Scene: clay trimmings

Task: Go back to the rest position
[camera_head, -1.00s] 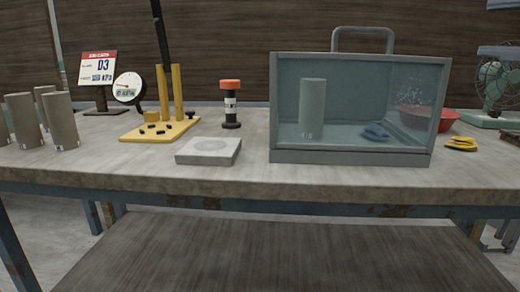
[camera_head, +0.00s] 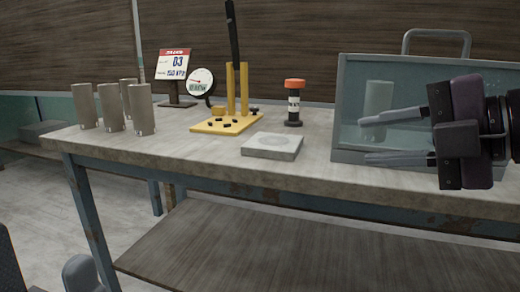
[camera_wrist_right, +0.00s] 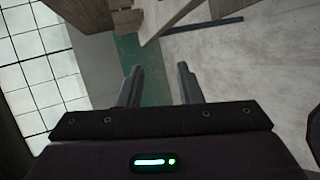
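My right gripper (camera_head: 392,138) comes in from the right in the head view, in front of the glass-fronted box and above the table's front edge. Its two fingers are apart with nothing between them; they also show spread and empty in the right wrist view (camera_wrist_right: 158,85). My left gripper is not clearly in view; a grey shape shows at the bottom left of the head view. A clay cylinder (camera_head: 378,108) stands inside the glass-fronted box (camera_head: 352,72), partly behind the right gripper's fingers.
Several clay cylinders (camera_head: 142,110) stand at the table's left. A yellow stand (camera_head: 243,92), a round gauge (camera_head: 201,82), a D3 sign (camera_head: 174,66), an orange-capped bottle (camera_head: 294,103) and a pale square slab (camera_head: 272,146) stand on the grey table (camera_head: 200,160). A dark lower shelf (camera_head: 230,250) lies beneath.

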